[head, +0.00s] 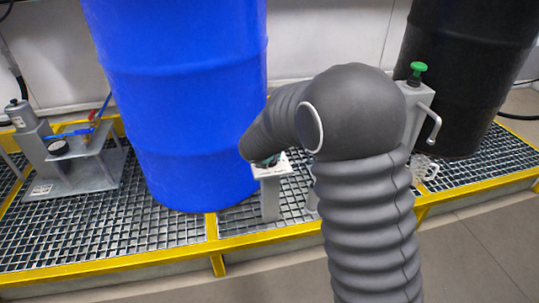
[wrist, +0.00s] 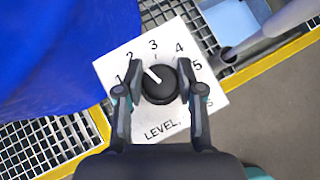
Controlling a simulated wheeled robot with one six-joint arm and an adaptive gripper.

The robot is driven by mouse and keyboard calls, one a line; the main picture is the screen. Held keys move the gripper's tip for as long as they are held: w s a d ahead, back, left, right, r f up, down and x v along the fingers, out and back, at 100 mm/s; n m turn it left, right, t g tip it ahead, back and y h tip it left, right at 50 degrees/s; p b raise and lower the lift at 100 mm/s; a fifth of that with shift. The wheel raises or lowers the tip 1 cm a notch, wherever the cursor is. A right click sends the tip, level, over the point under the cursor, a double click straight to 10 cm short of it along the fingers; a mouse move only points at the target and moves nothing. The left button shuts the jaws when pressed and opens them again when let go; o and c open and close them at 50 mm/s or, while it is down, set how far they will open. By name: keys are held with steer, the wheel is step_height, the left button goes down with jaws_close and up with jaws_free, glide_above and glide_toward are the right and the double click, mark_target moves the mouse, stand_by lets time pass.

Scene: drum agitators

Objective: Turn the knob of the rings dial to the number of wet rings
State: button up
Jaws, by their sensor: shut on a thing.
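The dial is a white plate (wrist: 178,118) with numbers around a black knob (wrist: 160,85). The readable print says "LEVEL,"; the rest is partly covered by a finger. The knob's white pointer aims up-left, between 2 and 3 and closer to 2. My gripper (wrist: 159,92) has one finger on each side of the knob and is shut on it. In the head view the dial plate (head: 277,168) sits on a grey post beside the blue drum (head: 190,100), with the knob and fingers mostly hidden by my arm. I cannot make out any wet rings.
A black drum (head: 460,70) stands at the right, with a grey post with a green knob (head: 417,69) and a crank handle before it. A grey stand (head: 80,165) is at the left. Yellow-edged grating (head: 100,235) lies underneath; the floor in front is clear.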

stand_by(0.4)
steer(key=o, duration=1.1)
steer(key=shift+o, duration=0.2)
steer(key=v, duration=1.2)
steer(key=shift+a, duration=0.1)
